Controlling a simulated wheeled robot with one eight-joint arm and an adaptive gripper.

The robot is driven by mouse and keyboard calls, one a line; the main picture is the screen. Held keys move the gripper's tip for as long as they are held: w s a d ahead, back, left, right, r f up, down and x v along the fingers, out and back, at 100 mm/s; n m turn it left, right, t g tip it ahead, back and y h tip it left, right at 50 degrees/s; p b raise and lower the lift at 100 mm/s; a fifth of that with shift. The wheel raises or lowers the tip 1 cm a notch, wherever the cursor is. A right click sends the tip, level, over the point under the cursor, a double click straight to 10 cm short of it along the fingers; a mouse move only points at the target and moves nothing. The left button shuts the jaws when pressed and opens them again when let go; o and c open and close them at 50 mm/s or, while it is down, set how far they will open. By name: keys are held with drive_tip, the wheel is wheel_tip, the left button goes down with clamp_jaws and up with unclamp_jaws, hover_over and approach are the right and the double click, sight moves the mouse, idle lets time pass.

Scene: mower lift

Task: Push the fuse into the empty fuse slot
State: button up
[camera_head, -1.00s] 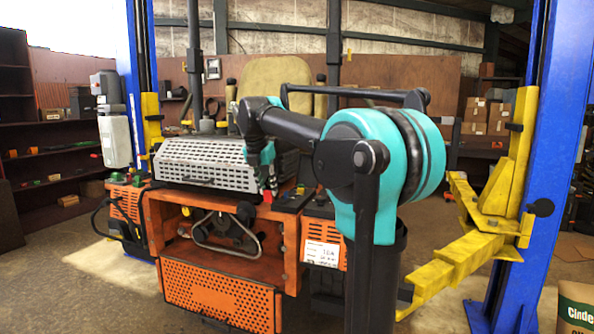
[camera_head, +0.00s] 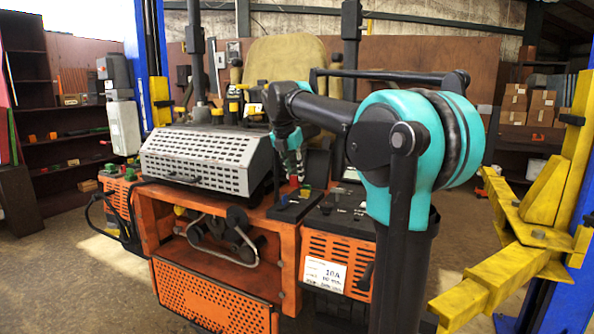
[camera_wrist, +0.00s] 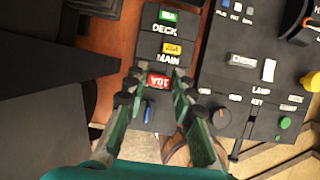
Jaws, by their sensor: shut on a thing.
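My gripper (camera_wrist: 157,84) is shut on a red fuse marked 10A (camera_wrist: 158,81), one finger on each side. In the wrist view the fuse is over the dark fuse block (camera_wrist: 147,66), below the word MAIN. I cannot tell whether it is above the slot or seated in it. A green fuse (camera_wrist: 168,15) and a yellow fuse (camera_wrist: 172,48) sit further up the block. A blue piece (camera_wrist: 147,115) shows below the red fuse, between the fingers. In the head view my gripper (camera_head: 293,172) points down over the block (camera_head: 292,211), with red at its tip.
A control panel with a yellow knob (camera_wrist: 310,81), a green button (camera_wrist: 285,122) and a white switch (camera_wrist: 269,70) lies right of the block. The slotted grey engine cover (camera_head: 200,160) stands left of my gripper. A white 10A label (camera_head: 324,273) is on the orange front.

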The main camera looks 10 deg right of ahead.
sight(293, 181)
drive_tip(key=shift+f, duration=2)
drive_tip(key=shift+f, duration=1.15)
drive_tip(key=o, duration=0.8)
drive_tip(key=shift+o, duration=0.2)
drive_tip(key=v, duration=1.2)
drive_tip(key=shift+w, duration=0.1)
